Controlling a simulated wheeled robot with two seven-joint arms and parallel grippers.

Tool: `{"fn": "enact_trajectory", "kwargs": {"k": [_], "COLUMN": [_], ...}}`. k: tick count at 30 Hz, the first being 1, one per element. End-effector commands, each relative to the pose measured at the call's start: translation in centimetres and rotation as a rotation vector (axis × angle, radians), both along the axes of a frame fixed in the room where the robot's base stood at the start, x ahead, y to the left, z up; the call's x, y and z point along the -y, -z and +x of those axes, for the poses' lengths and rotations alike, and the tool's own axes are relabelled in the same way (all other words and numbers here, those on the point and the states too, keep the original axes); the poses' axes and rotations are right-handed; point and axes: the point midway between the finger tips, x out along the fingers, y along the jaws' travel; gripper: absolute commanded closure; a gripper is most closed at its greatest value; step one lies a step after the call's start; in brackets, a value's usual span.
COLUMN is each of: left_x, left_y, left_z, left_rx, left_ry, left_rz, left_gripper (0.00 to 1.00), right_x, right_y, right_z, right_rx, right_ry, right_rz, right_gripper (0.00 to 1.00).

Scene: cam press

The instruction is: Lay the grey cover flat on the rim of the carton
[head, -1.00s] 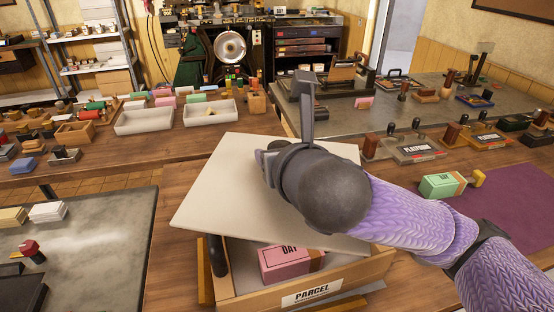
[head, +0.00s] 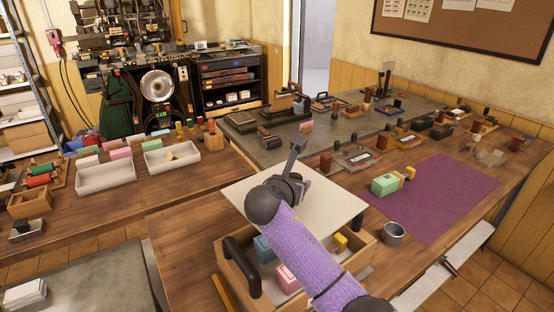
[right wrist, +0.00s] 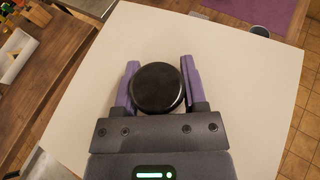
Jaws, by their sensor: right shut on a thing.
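The grey cover (head: 335,214) is a flat, pale square plate with a round black knob (right wrist: 157,88). My right gripper (head: 292,186) is shut on the knob, with a finger on each side in the right wrist view (right wrist: 159,66). The cover is above the far part of the carton (head: 362,258), an open wooden box with a black handle (head: 238,268). The near part of the carton is uncovered. Whether the cover touches the rim is unclear. Inside are a blue block (head: 264,248), a pink block (head: 287,277) and a yellow piece (head: 341,241). My arm hides part of the carton.
A grey metal cup (head: 393,234) stands right of the carton, beside a purple mat (head: 440,200). A green block (head: 385,185) lies at the mat's left edge. White trays (head: 106,178) stand on the bench at the left. Stamps and tools crowd the grey table behind.

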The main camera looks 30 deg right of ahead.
Motion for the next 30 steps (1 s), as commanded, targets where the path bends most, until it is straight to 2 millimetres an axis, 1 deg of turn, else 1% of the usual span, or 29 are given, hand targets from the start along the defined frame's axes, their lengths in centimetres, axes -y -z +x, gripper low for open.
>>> {"fn": "enact_trajectory", "kwargs": {"k": [1,3,6,10,14,24,30], "left_x": [0.0,0.1,0.2,0.2,0.2,-0.2,-0.5], "left_y": [-0.8,-1.1,-1.4,-1.0,0.2,4.8,5.3], "left_z": [0.0,0.1,0.1,0.0,0.0,-0.4,-0.4], "left_rx": [0.001,0.002,0.002,0.001,-0.001,-0.010,-0.011], "left_ry": [0.000,-0.001,-0.002,-0.002,-0.002,0.002,0.003], "left_rz": [0.000,-0.001,-0.003,-0.004,-0.003,0.004,0.009], "left_gripper": [0.41,0.41,0.41,0.41,0.41,0.41,0.41], "right_x": [0.2,0.6,0.8,0.9,0.9,0.9,0.9], "right_y": [0.8,2.1,3.5,4.3,5.1,8.6,10.3], "right_z": [-0.3,-0.7,-1.1,-1.2,-1.2,-1.2,-1.2], "right_rx": [-0.007,-0.005,-0.002,0.004,0.003,0.002,0.002], "right_ry": [0.021,0.047,0.066,0.071,0.070,0.069,0.070], "right_rz": [0.003,0.002,0.000,0.000,0.000,0.000,-0.002], "right_gripper": [1.00,1.00,1.00,1.00,1.00,1.00,1.00]}}
